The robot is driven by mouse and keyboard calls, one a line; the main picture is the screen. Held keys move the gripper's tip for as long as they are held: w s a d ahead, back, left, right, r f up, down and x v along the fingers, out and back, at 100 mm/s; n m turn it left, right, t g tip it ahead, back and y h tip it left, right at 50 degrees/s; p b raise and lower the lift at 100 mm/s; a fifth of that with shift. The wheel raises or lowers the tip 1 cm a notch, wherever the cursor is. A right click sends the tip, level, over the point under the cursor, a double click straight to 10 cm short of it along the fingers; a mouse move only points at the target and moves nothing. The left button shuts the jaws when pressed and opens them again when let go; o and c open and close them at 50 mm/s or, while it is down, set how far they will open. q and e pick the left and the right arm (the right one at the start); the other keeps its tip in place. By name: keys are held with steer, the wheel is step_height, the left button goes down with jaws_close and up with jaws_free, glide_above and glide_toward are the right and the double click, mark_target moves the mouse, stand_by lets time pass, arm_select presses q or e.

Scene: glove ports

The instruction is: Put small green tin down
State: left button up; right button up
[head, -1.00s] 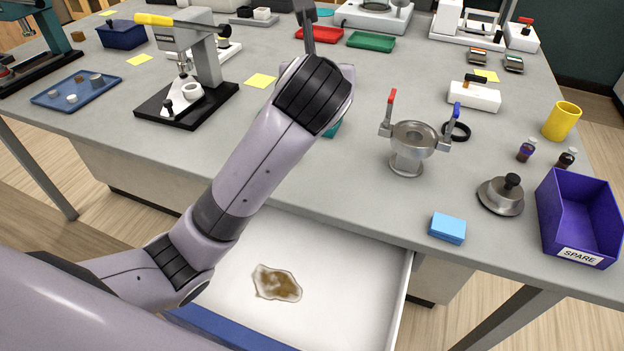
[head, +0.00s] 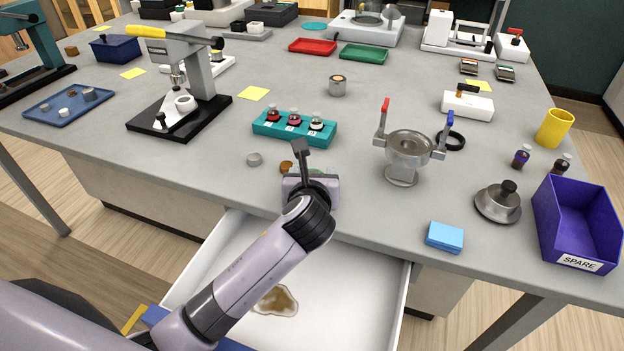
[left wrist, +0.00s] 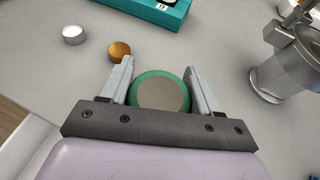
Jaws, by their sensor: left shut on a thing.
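The small green tin (left wrist: 160,92) has a green rim and a flat grey top. In the left wrist view it sits between the two fingers of my left gripper (left wrist: 161,88), which is shut on it. In the head view my left gripper (head: 303,172) is low over the bench near its front edge, above the back of the open drawer. There the tin is mostly hidden by the gripper. I cannot tell whether its base touches the bench. My right gripper is not in view.
A copper-coloured disc (head: 286,167) and a small grey tin (head: 254,159) stand just left of the gripper. A teal vial rack (head: 294,128) is behind; a metal two-handled vessel (head: 408,150) is to the right. The drawer (head: 235,240) is open below, with a brown stain.

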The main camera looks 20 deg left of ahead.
arm_select(q)
steer(key=shift+f, duration=0.45)
steer(key=o, duration=1.1)
steer(key=shift+f, duration=0.15)
steer(key=shift+s+d+r, duration=0.1)
steer(key=shift+s+r, duration=0.2)
steer(key=p+v, duration=0.1)
steer(key=v, duration=1)
steer(key=shift+s, duration=0.15)
